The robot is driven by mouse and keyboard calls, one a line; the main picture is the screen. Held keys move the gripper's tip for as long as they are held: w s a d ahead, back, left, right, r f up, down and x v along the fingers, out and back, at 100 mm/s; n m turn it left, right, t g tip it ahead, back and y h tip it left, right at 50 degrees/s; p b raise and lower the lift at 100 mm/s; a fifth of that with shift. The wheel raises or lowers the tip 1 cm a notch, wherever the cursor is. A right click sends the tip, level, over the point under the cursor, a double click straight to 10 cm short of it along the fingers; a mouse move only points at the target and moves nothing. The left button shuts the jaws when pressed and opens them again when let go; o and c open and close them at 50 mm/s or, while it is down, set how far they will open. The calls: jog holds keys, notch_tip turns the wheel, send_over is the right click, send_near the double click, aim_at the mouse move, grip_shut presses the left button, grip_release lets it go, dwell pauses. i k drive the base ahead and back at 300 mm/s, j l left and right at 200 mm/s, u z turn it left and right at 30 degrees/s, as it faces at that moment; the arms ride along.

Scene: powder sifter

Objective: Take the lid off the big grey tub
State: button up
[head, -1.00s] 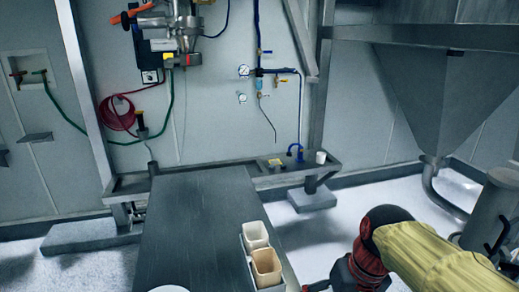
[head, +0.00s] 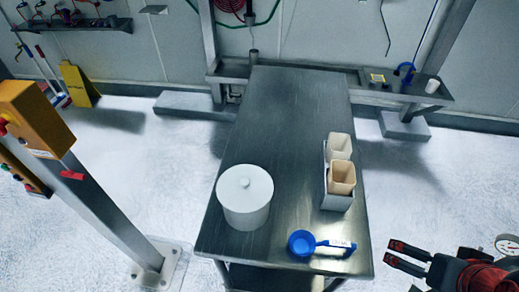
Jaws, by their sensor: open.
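A big pale grey, almost white, round tub (head: 245,214) stands upright at the left front of the steel table. Its lid (head: 246,184) is on top, with a small round knob in the middle. My gripper (head: 390,254) is at the lower right of the head view, off the table's right edge.
A blue scoop (head: 302,243) lies at the table's front edge, right of the tub. Two beige containers (head: 342,176) stand in a grey holder at the right edge. The steel table (head: 290,110) is bare towards the back. An orange control box (head: 32,118) on a post stands at left.

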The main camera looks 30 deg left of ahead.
aim_at(245, 188)
jog(key=j+u, duration=0.6)
jog(key=u, duration=0.15)
jog(key=j+u, duration=0.4)
jog(key=l+u, duration=0.15)
jog(key=u, duration=0.15)
jog(key=l+u, duration=0.1)
jog(key=u, duration=0.2)
